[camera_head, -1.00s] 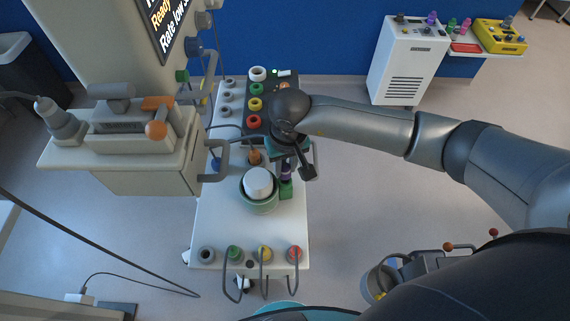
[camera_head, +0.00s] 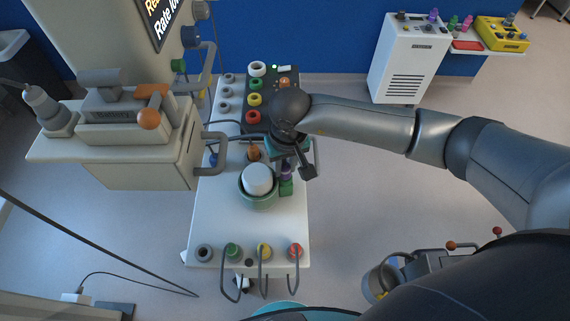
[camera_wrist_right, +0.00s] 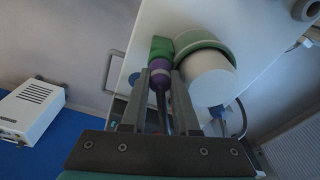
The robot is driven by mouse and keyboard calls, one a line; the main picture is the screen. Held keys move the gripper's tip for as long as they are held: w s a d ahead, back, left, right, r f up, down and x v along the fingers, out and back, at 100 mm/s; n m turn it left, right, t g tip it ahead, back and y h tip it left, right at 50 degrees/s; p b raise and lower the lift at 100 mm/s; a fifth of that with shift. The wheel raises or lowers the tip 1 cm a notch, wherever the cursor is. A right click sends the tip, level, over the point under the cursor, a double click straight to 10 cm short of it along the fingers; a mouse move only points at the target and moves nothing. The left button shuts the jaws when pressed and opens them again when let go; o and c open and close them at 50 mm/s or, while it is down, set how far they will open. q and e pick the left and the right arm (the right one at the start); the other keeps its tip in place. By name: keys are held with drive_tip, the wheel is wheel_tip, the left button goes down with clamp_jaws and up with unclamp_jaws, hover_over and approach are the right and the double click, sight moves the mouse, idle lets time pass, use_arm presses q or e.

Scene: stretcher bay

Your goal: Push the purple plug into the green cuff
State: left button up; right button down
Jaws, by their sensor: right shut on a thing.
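The purple plug (camera_wrist_right: 160,76) is between the two fingers of my right gripper (camera_wrist_right: 152,105) in the wrist view; the gripper is shut on it. The plug's front end meets the green cuff (camera_wrist_right: 161,48); how deep it sits inside I cannot tell. In the head view the purple plug (camera_head: 286,171) shows just below my right gripper (camera_head: 293,162), in line with the green cuff (camera_head: 286,188). The cuff sits on the white top beside a green ring-shaped holder. My left gripper is not in view.
A white cylinder (camera_head: 257,179) stands in the green holder (camera_head: 258,202), close to the cuff's left. The white top (camera_head: 220,226) is clear in front of it. A beige console (camera_head: 140,165) stands to the left. Several coloured sockets line the top's near edge.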

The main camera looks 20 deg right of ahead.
drive_tip(key=shift+f, duration=0.15)
drive_tip(key=c, duration=0.6)
unclamp_jaws()
drive_tip(key=r, duration=0.5)
drive_tip(key=s+r, duration=0.1)
drive_tip(key=r, duration=0.4)
drive_tip(key=r+b, duration=0.1)
drive_tip(key=r, duration=0.4)
drive_tip(key=shift+s+d+r, duration=0.1)
drive_tip(key=shift+s+d, duration=0.1)
drive_tip(key=shift+s, duration=0.2)
drive_tip(key=shift+s, duration=0.1)
